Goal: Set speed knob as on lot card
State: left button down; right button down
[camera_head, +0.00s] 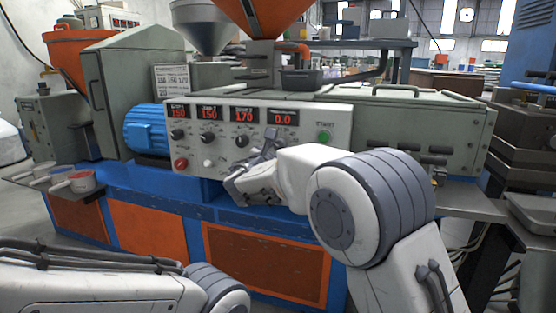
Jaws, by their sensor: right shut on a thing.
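The grey machine's white control panel (225,163) faces me, with red displays reading 150, 150, 170 and 0.0. Black knobs (207,138) sit under the first three displays.
A green button (324,135) is right of my right gripper. Small pots (82,182) sit on a shelf at far left.

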jog(key=m+b, duration=0.3)
jog(key=b, duration=0.1)
jog(key=m+b, duration=0.2)
jog(key=b, duration=0.1)
jog(key=shift+f+m, duration=0.3)
jog(key=shift+f, duration=0.05)
jog(key=shift+r+m+b, duration=0.2)
jog(key=shift+m+b, duration=1.4)
jog(key=shift+b, duration=0.05)
jog(key=shift+c, duration=2.1)
grip_release()
jog(key=shift+r, duration=0.1)
jog(key=shift+s, duration=0.1)
jog(key=p+v, duration=0.1)
jog(key=v, duration=0.9)
jog(key=shift+p, duration=0.35)
